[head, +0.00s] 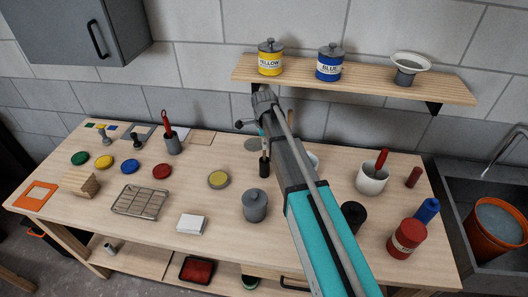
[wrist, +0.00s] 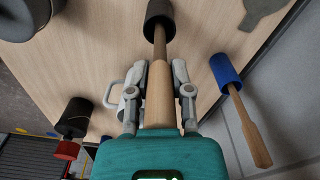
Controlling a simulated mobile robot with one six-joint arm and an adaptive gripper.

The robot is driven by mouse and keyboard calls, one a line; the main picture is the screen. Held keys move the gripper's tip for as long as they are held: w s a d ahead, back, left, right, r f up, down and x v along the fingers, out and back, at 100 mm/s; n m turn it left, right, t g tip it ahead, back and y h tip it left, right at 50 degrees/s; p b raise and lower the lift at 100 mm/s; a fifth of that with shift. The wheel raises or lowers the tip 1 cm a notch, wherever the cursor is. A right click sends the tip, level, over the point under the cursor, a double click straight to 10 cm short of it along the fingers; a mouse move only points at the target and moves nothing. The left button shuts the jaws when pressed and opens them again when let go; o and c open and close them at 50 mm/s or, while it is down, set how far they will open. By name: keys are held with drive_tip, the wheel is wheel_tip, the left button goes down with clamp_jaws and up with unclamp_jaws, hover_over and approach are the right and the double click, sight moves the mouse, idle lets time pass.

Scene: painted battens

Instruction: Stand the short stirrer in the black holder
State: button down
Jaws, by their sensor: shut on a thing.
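My gripper (wrist: 158,72) is shut on the wooden handle of a stirrer (wrist: 159,92). The stirrer's thinner shaft runs away from the fingers to the black holder (wrist: 158,12). Its end meets the holder's mouth, and how deep it sits inside is hidden. In the head view my gripper (head: 264,146) is above the black holder (head: 264,168), with the stirrer upright between them. A blue holder (wrist: 225,68) with another wooden stirrer (wrist: 249,132) stands nearby on the wall side in the wrist view.
A grey lidded pot (head: 255,206) stands in front of the black holder. A yellow-topped disc (head: 219,179) lies to its left. A white pot (head: 372,179) is to the right. A shelf (head: 355,80) with cans hangs behind.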

drive_tip(key=shift+f+b, duration=1.9)
drive_tip(key=shift+b, duration=0.05)
drive_tip(key=shift+f, duration=0.15)
drive_tip(key=c, duration=0.5)
unclamp_jaws()
drive_tip(key=shift+c, duration=0.2)
drive_tip(key=shift+r, duration=0.2)
wheel_tip(320, 180, up, 12)
drive_tip(key=p, duration=1.2)
drive_tip(key=shift+s, duration=0.1)
